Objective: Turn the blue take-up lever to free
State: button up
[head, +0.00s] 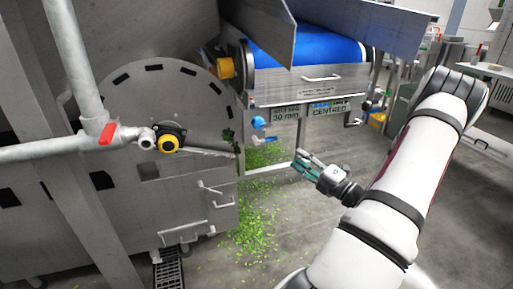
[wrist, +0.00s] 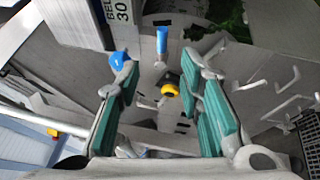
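On the frame below the blue belt conveyor, the head view shows a rounded blue part (head: 258,123) and a small blue handle (head: 270,138) just below it. The wrist view shows a rounded blue knob (wrist: 119,60) at the left finger and a straight blue lever handle (wrist: 162,40) on a metal fitting beyond the fingers. Which of these is the take-up lever I cannot tell for certain. My gripper (head: 301,163) is open, right of and below the blue parts, apart from them. In the wrist view its green-padded fingers (wrist: 165,100) have nothing between them.
The blue conveyor belt (head: 310,48) runs above, with labels (head: 305,112) on its frame. Greens (head: 258,215) litter the floor.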

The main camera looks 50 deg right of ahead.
aim_at(273, 139)
jog(key=shift+m, duration=0.3)
jog(key=b+x, duration=0.1)
jog(key=x, duration=0.3)
jog(key=b+x, duration=0.1)
jog(key=x, duration=0.4)
jog(key=b+x, duration=0.1)
jog(key=x, duration=0.3)
jog(key=shift+w+d+f, duration=0.1)
jog(key=shift+w+d, duration=0.1)
jog(key=shift+d, duration=0.2)
grip_shut()
